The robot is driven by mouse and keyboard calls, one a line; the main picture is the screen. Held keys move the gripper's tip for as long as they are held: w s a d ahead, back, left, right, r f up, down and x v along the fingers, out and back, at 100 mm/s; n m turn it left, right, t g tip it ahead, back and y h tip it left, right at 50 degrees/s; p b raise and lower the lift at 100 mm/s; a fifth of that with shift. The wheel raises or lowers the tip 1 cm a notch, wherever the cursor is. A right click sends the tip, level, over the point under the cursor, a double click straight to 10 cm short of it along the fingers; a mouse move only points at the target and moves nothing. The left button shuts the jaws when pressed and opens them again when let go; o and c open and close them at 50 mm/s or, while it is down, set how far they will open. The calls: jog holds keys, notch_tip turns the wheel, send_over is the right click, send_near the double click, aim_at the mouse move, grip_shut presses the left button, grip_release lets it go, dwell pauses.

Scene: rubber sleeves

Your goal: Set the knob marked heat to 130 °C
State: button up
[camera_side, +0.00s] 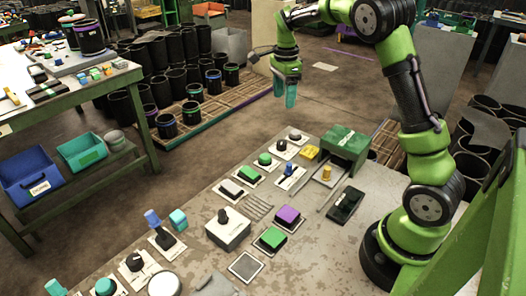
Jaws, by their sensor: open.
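The lettering on the panel is too small to read, so I cannot tell which knob is marked heat or where any dial points. A round black knob on a white plate (134,261) is at the front left of the table. Another small dark knob on a white plate (282,145) is near the far edge. My gripper (286,98), with teal fingers, hangs high in the picture's upper middle, pointing down. It is open and empty, apart from all the controls.
The table holds several buttons, including a green one (271,237) and a purple one (288,215). A green box-like housing (344,146) stands at the far right. Black sleeves (166,125) stand on pallets beyond the table.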

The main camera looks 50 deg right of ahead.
aim_at(281, 142)
jog(key=shift+m, duration=0.7)
jog(key=f, duration=1.6)
jog(key=shift+a+f, duration=0.15)
jog(key=shift+a, duration=0.05)
jog(key=c, duration=1)
jog(key=shift+c, duration=0.2)
